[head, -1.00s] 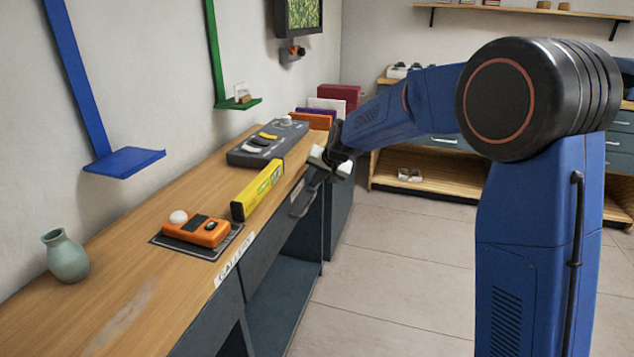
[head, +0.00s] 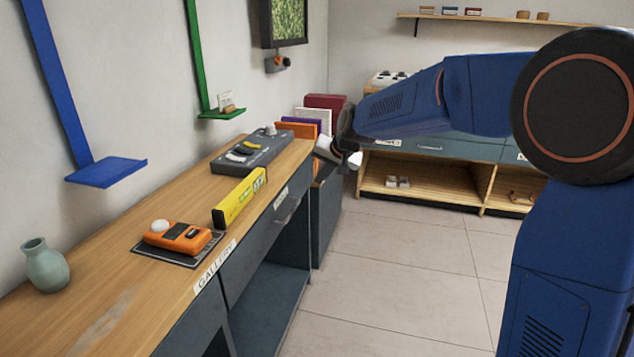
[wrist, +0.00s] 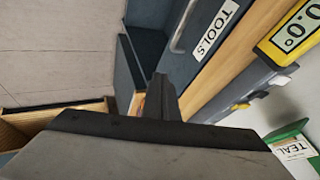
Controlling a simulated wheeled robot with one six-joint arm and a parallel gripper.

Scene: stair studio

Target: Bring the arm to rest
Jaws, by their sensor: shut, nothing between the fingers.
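My blue arm (head: 490,90) reaches across the right half of the head view, over the floor. My gripper (head: 338,152) is at its far end, past the right edge of the wooden counter (head: 110,290), near the far end of that counter. It looks small and partly hidden by my wrist there. In the wrist view my gripper (wrist: 165,98) shows its fingers together, with nothing held. It is apart from the counter's drawer front.
On the counter are a yellow level (head: 238,200), an orange device (head: 178,236), a grey control box (head: 250,152) and a green vase (head: 46,265). A drawer labelled TOOLS (wrist: 185,25) is close by. Blue (head: 106,172) and green (head: 222,113) wall shelves stick out.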

